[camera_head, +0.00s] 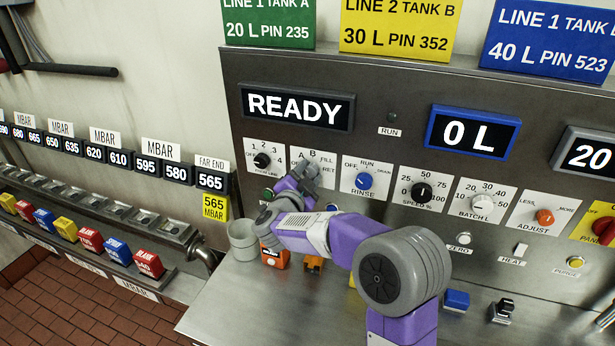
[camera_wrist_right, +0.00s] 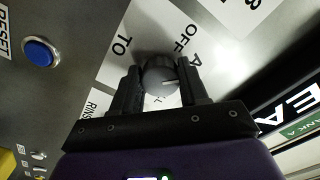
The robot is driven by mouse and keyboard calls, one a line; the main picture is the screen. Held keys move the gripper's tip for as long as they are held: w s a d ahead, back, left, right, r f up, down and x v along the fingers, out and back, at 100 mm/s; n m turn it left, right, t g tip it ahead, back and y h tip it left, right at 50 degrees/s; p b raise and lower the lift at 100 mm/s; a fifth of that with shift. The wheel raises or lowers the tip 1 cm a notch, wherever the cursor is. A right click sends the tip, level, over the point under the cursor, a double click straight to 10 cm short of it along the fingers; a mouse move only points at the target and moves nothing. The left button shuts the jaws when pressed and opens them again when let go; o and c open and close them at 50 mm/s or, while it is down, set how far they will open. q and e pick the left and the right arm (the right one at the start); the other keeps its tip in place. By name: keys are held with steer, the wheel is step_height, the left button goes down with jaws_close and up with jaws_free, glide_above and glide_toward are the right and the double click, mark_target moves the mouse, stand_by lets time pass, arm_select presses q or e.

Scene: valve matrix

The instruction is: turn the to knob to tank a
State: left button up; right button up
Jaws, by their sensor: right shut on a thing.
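The TO knob (camera_wrist_right: 159,76) is a dark round knob on a white plate in the right wrist view. The letters TO, OFF and A show around it. A pale mark on its face points roughly right, toward one finger; I cannot tell exactly which label it meets. My right gripper (camera_wrist_right: 161,82) has one finger on each side of the knob and is shut on it. In the head view my right gripper (camera_head: 300,178) covers the knob; only the plate's top, with A, B, FILL and RET, shows. My left gripper is not in view.
The LINE knob (camera_head: 262,160) is close on the left and the blue RINSE knob (camera_head: 363,181) close on the right. A READY display (camera_head: 296,106) is above. A grey cup (camera_head: 243,240) and orange items (camera_head: 274,258) stand on the steel counter below.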

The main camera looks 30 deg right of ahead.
steer(key=o, duration=1.1)
steer(key=shift+c, duration=0.2)
steer(key=v, duration=0.7)
steer(key=shift+s+a, duration=0.2)
